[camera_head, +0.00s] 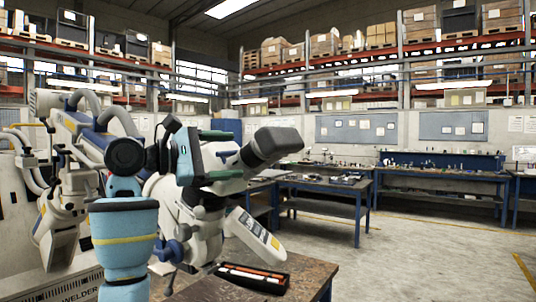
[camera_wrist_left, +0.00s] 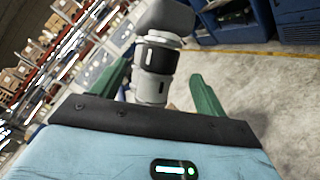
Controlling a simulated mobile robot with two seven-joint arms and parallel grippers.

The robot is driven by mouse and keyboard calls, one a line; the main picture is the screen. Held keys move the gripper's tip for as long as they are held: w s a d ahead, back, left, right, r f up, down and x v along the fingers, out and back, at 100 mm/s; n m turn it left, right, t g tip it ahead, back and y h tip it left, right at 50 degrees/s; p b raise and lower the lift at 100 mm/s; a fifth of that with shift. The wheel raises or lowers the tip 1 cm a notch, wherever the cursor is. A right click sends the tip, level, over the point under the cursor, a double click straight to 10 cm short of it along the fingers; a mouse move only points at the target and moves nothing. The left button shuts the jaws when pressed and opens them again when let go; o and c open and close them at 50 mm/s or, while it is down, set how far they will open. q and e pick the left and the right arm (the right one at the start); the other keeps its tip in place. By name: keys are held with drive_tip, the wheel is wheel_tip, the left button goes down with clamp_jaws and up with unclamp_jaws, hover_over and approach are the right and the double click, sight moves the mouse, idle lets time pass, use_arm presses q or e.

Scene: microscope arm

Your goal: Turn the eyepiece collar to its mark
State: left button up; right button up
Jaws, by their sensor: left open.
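The microscope's eyepiece tube (camera_head: 222,154) is pale and slants up to a dark grey eyecup (camera_head: 272,143). In the left wrist view, a black collar (camera_wrist_left: 157,58) with a pale tick sits around the tube. A white ring (camera_wrist_left: 149,89) with a dark mark lies below it. My left gripper (camera_head: 220,156) is open, its green fingers on either side of the tube. In the wrist view the gripper (camera_wrist_left: 160,88) shows gaps between fingers and tube. Whether the two marks line up is hard to tell. My right gripper is not in view.
A wooden-topped table (camera_head: 305,280) stands below the microscope, with a black tray (camera_head: 252,278) holding orange-red items. Workbenches (camera_head: 325,183) stand behind; open floor lies to the right.

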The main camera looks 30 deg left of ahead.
sight(242, 154)
use_arm(q)
drive_tip(key=shift+w+d, duration=0.1)
drive_tip(key=shift+w, duration=0.1)
drive_tip(key=x, duration=0.5)
drive_tip(key=shift+x, duration=1)
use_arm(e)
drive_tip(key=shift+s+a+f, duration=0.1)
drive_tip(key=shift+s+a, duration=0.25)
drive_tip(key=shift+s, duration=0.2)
use_arm(q)
drive_tip(key=c, duration=0.9)
